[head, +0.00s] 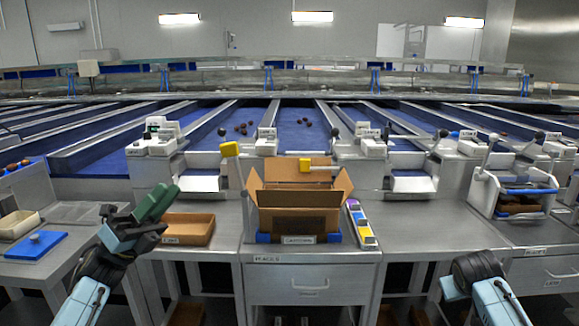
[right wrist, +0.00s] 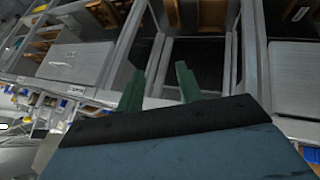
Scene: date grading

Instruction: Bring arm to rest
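My left gripper (head: 158,201), with green fingers, is in the head view above the table's left part, beside a shallow brown box (head: 188,229). Its fingers overlap from this side, so the gap between them is unclear; nothing shows in them. My right arm (head: 480,275) comes in at the lower right of the head view, in front of the table edge, its gripper hidden there. In the right wrist view my right gripper (right wrist: 160,87) has its two green fingers apart with nothing between them.
An open cardboard box (head: 297,208) stands on the middle table. Left are a blue lid (head: 34,246) and a pale tray (head: 18,224); right is a metal holder (head: 512,191). Dark dates lie on blue lanes (head: 290,135) behind. Bare table (head: 420,225) lies right of the box.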

